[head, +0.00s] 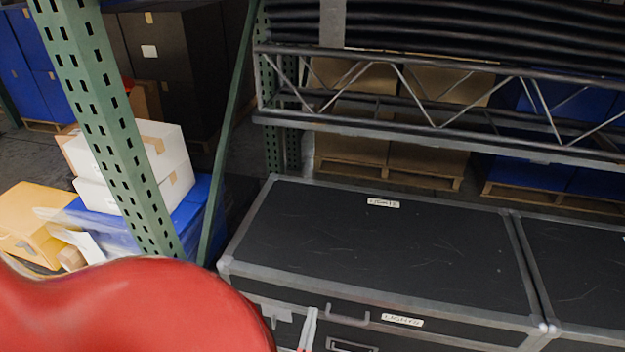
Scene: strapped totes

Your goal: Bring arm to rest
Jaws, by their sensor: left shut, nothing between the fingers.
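My left arm, a large red rounded shape, fills the lower left of the head view. Past its right edge, the narrow grey tip of my left gripper (309,330) shows at the bottom edge, in front of the front face of a black case (380,240). It is shut with nothing held. Most of this gripper is hidden or out of the frame. I cannot tell whether it touches the case. My right gripper is not in view.
A second black case (585,260) adjoins on the right. A green rack post (105,120) stands at left, before white boxes (150,165) and a yellow box (30,225). A metal truss (440,100) crosses above the cases. The case tops are clear.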

